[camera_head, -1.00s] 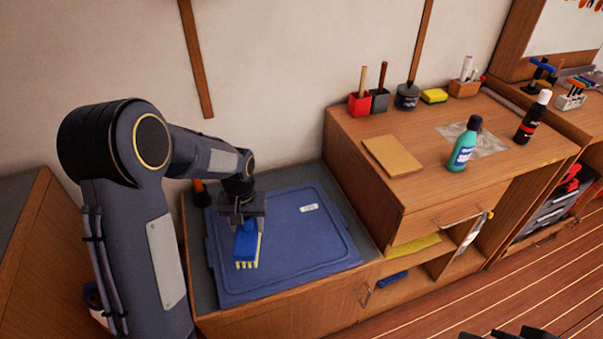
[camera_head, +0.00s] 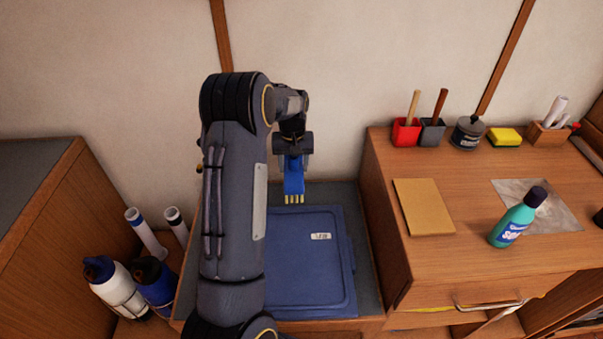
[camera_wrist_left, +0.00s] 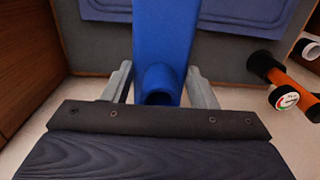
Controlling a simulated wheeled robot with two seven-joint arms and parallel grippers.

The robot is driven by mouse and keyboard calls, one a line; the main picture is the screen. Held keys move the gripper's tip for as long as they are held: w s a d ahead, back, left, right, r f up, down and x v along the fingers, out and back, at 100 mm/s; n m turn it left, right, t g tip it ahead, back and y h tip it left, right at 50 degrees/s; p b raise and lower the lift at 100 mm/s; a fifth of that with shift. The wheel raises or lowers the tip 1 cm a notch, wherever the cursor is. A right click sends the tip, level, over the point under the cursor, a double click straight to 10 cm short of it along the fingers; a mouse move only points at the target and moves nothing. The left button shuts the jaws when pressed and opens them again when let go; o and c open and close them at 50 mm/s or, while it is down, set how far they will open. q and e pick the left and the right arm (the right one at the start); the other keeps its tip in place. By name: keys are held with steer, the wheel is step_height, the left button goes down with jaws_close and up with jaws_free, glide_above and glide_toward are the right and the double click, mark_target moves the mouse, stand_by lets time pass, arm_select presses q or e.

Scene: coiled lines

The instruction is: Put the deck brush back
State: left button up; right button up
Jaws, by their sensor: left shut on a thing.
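The deck brush (camera_head: 293,178) is blue with pale yellow bristles at its lower end. My left gripper (camera_head: 292,156) is shut on it and holds it upright, bristles down, near the wall at the back of the low counter. In the left wrist view the brush's blue body (camera_wrist_left: 163,45) runs between the two grey fingers of my left gripper (camera_wrist_left: 160,85). A blue lidded box (camera_head: 310,270) with a small white label lies below the brush. My right gripper is not in view.
A higher wooden cabinet (camera_head: 470,215) at right carries a green bottle (camera_head: 515,222), tan board (camera_head: 423,206), red cup (camera_head: 406,132) and yellow sponge (camera_head: 505,137). Bottles (camera_head: 118,288) and rolled tubes (camera_head: 146,233) stand left. An orange-and-black item (camera_wrist_left: 285,82) shows in the wrist view.

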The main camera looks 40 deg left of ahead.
mark_target(299, 166)
arm_select(q)
steer(key=w+f, duration=0.1)
steer(key=f, duration=0.1)
steer(key=w+a+f, duration=0.1)
steer(key=w+f, duration=0.1)
steer(key=w+a+f, duration=0.1)
steer(key=w+f, duration=0.1)
steer(key=shift+w+f+p, duration=0.1)
steer(key=shift+f+p, duration=0.25)
steer(key=shift+f, duration=1.2)
steer(key=shift+f+b, duration=0.3)
steer(key=shift+f, duration=0.05)
steer(key=o, duration=0.9)
steer(key=shift+o, duration=0.2)
steer(key=shift+r, duration=0.1)
